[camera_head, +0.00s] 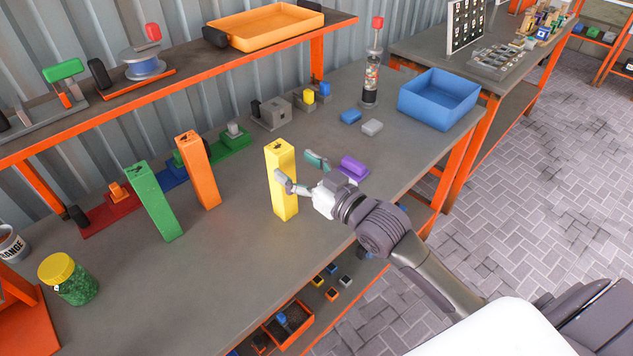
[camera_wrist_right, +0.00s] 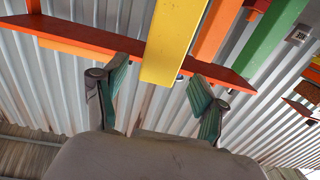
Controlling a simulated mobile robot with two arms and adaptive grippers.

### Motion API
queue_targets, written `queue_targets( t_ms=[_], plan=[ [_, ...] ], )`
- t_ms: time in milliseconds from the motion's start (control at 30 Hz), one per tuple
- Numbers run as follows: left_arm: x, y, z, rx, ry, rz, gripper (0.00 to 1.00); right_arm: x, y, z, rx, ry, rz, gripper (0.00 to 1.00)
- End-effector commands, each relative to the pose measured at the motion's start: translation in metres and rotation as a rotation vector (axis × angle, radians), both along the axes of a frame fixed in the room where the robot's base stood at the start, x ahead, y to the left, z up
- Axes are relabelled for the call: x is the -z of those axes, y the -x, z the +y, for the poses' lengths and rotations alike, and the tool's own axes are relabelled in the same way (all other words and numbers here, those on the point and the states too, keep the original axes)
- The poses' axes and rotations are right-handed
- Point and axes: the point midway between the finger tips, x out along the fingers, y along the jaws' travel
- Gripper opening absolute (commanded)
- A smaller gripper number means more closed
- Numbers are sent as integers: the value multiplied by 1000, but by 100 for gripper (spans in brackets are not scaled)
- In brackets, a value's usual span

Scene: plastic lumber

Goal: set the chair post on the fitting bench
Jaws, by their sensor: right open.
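Three square posts stand upright on the grey bench (camera_head: 240,235): a yellow one (camera_head: 282,155), an orange one (camera_head: 197,170) and a green one (camera_head: 152,200). Which is the chair post is not marked. My right gripper (camera_head: 302,172) is open and empty, at the right side of the yellow post. One finger overlaps the post's right edge in the head view; contact cannot be told. In the right wrist view the yellow post (camera_wrist_right: 172,40) shows between the spread fingers (camera_wrist_right: 163,88). My left gripper is not in view.
A purple block (camera_head: 353,168) lies just beyond my right gripper. A blue bin (camera_head: 438,98), a dispenser bottle (camera_head: 372,75) and small blocks stand farther back. A jar with a yellow lid (camera_head: 70,280) stands at the left. The bench front middle is clear.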

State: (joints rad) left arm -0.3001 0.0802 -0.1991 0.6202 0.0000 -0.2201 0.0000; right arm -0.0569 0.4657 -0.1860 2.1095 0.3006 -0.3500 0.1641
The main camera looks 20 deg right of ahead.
Motion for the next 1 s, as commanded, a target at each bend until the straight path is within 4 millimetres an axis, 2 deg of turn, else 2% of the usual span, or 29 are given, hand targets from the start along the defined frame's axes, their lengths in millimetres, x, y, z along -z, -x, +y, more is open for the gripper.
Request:
queue_targets(
  t_ms=[33, 200, 400, 1000],
  plan=[
    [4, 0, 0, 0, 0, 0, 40, 3, 12, -4, -2, 3, 2, 71],
    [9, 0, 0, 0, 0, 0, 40, 2, 41, -14, -1, 2, 2, 71],
    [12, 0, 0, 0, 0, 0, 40, 0, 58, -21, 0, 1, 0, 71],
    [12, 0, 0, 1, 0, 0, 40, 1, 62, -22, 2, 2, 6, 71]
  ],
)
